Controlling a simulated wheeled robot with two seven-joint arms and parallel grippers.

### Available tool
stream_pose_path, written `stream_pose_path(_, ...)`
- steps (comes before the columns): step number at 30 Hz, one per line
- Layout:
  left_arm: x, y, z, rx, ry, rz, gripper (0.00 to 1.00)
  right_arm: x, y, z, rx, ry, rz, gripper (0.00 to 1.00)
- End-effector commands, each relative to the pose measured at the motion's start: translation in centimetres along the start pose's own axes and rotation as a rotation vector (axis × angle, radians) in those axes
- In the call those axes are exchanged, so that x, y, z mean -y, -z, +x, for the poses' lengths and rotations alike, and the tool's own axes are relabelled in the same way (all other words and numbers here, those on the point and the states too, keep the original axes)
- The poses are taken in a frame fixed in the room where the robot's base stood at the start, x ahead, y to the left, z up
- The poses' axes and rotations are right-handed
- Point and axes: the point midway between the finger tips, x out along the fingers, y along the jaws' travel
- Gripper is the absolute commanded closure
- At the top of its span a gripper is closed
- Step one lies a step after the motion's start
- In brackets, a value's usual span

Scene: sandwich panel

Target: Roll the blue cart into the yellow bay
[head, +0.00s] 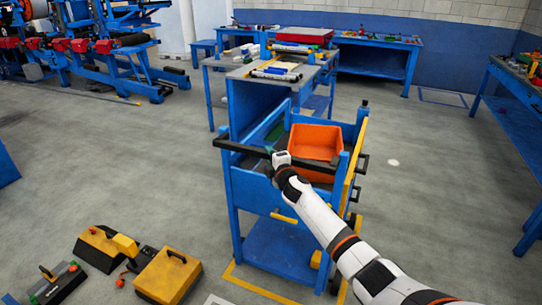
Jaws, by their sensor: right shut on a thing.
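The blue cart (275,252) stands upright in the middle of the head view, with an open orange bin (318,142) on its top. A black handle bar (240,148) runs across the cart's near upper side. My right gripper (274,157) is shut on this handle bar; its arm reaches in from the lower right. The yellow bay shows as yellow floor lines (262,287) around the cart's near left foot and near side. The cart hides the rest, so I cannot tell how fully it sits inside. My left gripper is out of view.
Yellow and black tool cases (168,276) lie on the floor at lower left. A blue workbench (262,98) with items stands close behind the cart. Other blue benches stand at the back (375,62) and right (520,118). Open floor lies left and right of the cart.

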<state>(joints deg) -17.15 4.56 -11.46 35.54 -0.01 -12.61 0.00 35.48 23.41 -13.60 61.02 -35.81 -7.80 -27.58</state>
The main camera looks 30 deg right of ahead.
Motion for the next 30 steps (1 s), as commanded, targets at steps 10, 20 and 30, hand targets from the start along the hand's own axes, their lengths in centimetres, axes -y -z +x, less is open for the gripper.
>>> stream_pose_path(10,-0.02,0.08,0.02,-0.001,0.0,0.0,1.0,-0.34,-0.16,-0.08,0.004,-0.004,0.001,1.0)
stream_pose_path(20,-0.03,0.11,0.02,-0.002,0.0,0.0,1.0,-0.26,-0.12,-0.06,0.003,-0.003,0.0,0.56)
stream_pose_path(30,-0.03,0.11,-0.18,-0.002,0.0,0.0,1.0,-0.19,-0.04,-0.91,0.003,-0.002,0.0,0.56)
